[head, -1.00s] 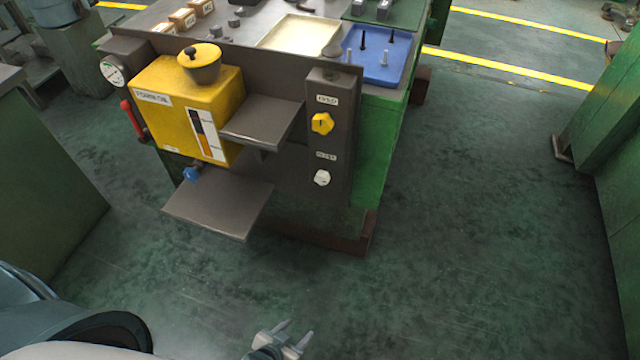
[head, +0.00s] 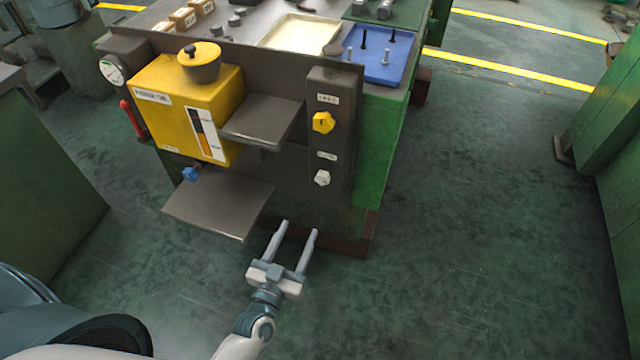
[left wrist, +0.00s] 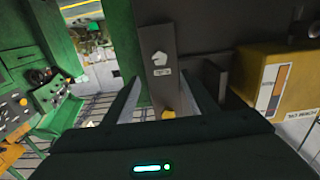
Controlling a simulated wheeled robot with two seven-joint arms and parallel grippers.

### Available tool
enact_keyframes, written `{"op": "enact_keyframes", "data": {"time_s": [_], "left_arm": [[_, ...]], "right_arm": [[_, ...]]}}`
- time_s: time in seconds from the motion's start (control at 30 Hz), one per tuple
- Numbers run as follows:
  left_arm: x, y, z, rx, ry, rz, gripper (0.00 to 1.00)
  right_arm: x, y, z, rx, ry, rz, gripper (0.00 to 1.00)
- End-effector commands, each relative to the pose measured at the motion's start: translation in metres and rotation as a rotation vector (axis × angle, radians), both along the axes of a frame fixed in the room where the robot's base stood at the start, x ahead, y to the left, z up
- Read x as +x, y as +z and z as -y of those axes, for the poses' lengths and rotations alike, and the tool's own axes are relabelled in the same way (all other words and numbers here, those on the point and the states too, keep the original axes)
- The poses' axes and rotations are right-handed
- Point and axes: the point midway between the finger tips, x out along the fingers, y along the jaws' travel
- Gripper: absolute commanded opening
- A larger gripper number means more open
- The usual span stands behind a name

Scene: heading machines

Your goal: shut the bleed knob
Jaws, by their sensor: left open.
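A dark upright panel (head: 340,212) at the right of the machine front carries a yellow knob (head: 322,122) above a white knob (head: 322,178), each with a small label too small to read. A blue knob (head: 190,174) sits under the yellow tank (head: 180,95). I cannot tell from the labels which is the bleed knob. My left gripper (head: 298,227) is open and empty, below and apart from the white knob, fingers pointing at the machine. In the left wrist view, upside down, the white knob (left wrist: 160,58) and yellow knob (left wrist: 168,113) show between the fingers.
Grey shelves jut out beside the panel, an upper one (head: 262,120) and a lower one (head: 218,208) left of my gripper. A red handle (head: 131,117) and gauge (head: 111,72) are at the left. The floor to the right (head: 480,220) is clear.

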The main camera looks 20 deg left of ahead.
Motion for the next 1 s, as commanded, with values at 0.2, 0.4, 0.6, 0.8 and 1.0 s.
{"op": "enact_keyframes", "data": {"time_s": [0.2,0.4,0.6,0.8,1.0], "left_arm": [[0.008,0.000,0.000,0.000,0.000,0.000,0.52],[0.030,0.001,0.001,0.000,0.000,0.001,0.52],[0.064,0.001,0.003,-0.001,-0.001,0.001,0.52],[0.099,0.001,0.004,-0.001,-0.001,0.000,0.52],[0.134,0.000,0.005,0.000,-0.002,0.000,0.52]], "right_arm": [[0.000,0.001,0.000,0.000,0.001,0.004,0.31],[0.000,0.003,-0.001,0.003,0.003,0.018,0.31],[0.003,0.007,-0.004,0.010,0.007,0.042,0.31],[0.002,0.007,-0.006,0.015,0.009,0.055,0.31],[0.006,0.010,-0.009,0.022,0.010,0.074,0.31]]}}
